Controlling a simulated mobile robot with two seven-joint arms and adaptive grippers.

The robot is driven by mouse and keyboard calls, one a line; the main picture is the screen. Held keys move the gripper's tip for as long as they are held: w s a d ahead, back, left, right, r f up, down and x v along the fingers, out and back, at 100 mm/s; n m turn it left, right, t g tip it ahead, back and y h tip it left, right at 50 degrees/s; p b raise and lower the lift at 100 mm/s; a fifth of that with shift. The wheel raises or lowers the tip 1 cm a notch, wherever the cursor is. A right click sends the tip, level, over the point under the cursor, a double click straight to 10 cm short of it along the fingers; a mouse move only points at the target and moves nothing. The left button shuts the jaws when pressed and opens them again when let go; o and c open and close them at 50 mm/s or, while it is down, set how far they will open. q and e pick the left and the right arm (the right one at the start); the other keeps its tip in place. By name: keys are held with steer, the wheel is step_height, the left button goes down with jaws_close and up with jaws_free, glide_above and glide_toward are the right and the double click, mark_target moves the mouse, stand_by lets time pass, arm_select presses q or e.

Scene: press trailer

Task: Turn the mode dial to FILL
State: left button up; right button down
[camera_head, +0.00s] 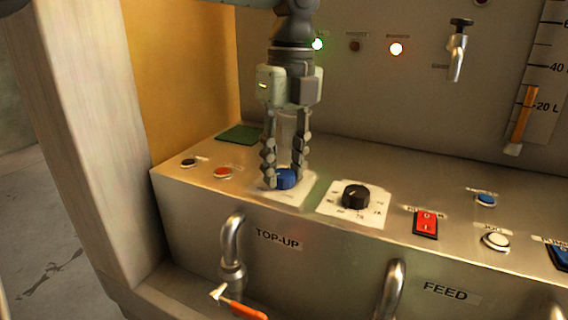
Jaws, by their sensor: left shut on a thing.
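My left gripper (285,172) comes down from above, its two fingers either side of a blue knob (288,179) on the sloping metal panel. The fingers are shut on this knob, which sits on a white label plate (297,198). The fingers hide much of the knob and plate, so I cannot read the markings or the pointer. A black dial (355,195) on a white numbered scale sits just right of it. My right gripper is not in view.
Left of the gripper are a red button (223,172) and a dark button (189,162). To the right are a red rocker switch (426,223), a white button (495,241) and a blue button (486,200). Taps (231,250) stand below; a small tap (457,52) is on the back wall.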

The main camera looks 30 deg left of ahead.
mark_target(288, 171)
arm_select(q)
steer(key=shift+m, duration=0.6)
steer(key=o, duration=1.2)
steer(key=shift+c, duration=0.2)
steer(key=shift+r, duration=0.1)
step_height(288, 171, up, 12)
steer(key=shift+w+d, duration=0.25)
steer(key=shift+w, duration=0.05)
